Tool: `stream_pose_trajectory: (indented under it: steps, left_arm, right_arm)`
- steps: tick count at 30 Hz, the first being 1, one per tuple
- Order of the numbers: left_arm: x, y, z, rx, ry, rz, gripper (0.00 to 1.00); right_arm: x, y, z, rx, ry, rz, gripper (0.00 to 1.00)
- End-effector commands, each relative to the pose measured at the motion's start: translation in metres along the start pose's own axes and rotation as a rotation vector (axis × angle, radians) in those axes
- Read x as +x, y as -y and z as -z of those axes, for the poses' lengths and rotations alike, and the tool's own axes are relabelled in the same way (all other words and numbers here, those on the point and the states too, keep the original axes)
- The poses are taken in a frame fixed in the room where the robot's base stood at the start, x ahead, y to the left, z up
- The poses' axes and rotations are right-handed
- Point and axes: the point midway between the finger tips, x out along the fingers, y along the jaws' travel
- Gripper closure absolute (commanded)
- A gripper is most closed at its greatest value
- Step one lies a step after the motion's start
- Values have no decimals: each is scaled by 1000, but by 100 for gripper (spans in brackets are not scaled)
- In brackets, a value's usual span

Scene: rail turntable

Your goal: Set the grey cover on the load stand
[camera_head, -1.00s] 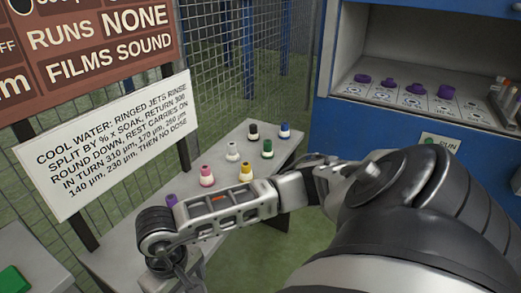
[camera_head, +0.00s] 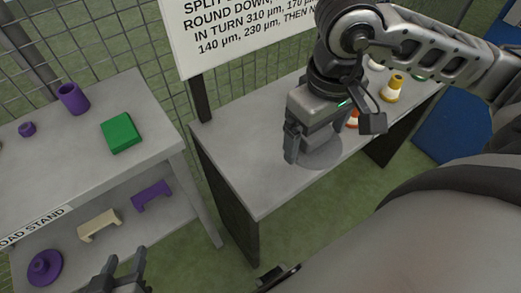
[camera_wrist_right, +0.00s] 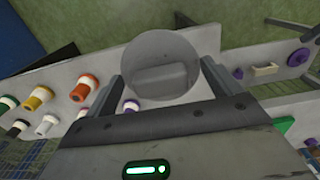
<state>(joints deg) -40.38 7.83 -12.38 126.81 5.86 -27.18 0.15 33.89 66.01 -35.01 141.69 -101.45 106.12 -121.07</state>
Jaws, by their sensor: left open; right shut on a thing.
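The grey cover (camera_head: 318,152) is a round disc; in the right wrist view (camera_wrist_right: 160,72) it shows a raised bar across its middle. My right gripper (camera_head: 322,128) is shut on it and holds it over the middle bench; the height above the bench is hard to tell. The load stand (camera_head: 62,148) is the grey table at left, its label on the front edge. On its top are a purple cup (camera_head: 73,99), a small purple ring (camera_head: 27,129) and a green block (camera_head: 122,132). My left gripper (camera_head: 122,264) is open and empty low at the left, in front of the stand.
The stand's lower shelf holds a beige bridge piece (camera_head: 100,225), a purple bridge piece (camera_head: 151,196) and a purple lid (camera_head: 45,267). Coloured bottles, one yellow (camera_head: 393,88), stand on the middle bench (camera_head: 240,150). A sign post (camera_head: 201,100) rises behind the bench. The stand's top front is bare.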

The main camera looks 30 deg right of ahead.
Motion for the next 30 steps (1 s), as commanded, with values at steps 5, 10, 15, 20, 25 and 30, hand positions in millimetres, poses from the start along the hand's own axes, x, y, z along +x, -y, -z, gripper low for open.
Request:
stream_pose_trajectory:
  steps: [5,10,15,20,25,30]
  left_arm:
    - [-1,0,3,-9,-2,-2,55]
    - [-1,0,3,-11,3,0,55]
    - [-1,0,3,-11,3,0,55]
    - [-1,0,2,-10,3,0,55]
    - [-1,0,3,-10,4,0,55]
    - [-2,0,4,-11,5,0,55]
  right_arm:
    - [14,15,38,-1,1,7,47]
    - [38,28,73,0,4,5,47]
    - [68,35,95,1,2,3,47]
    - [81,38,106,0,-1,1,47]
    - [96,42,112,0,3,2,47]
    - [117,41,112,0,0,1,47]
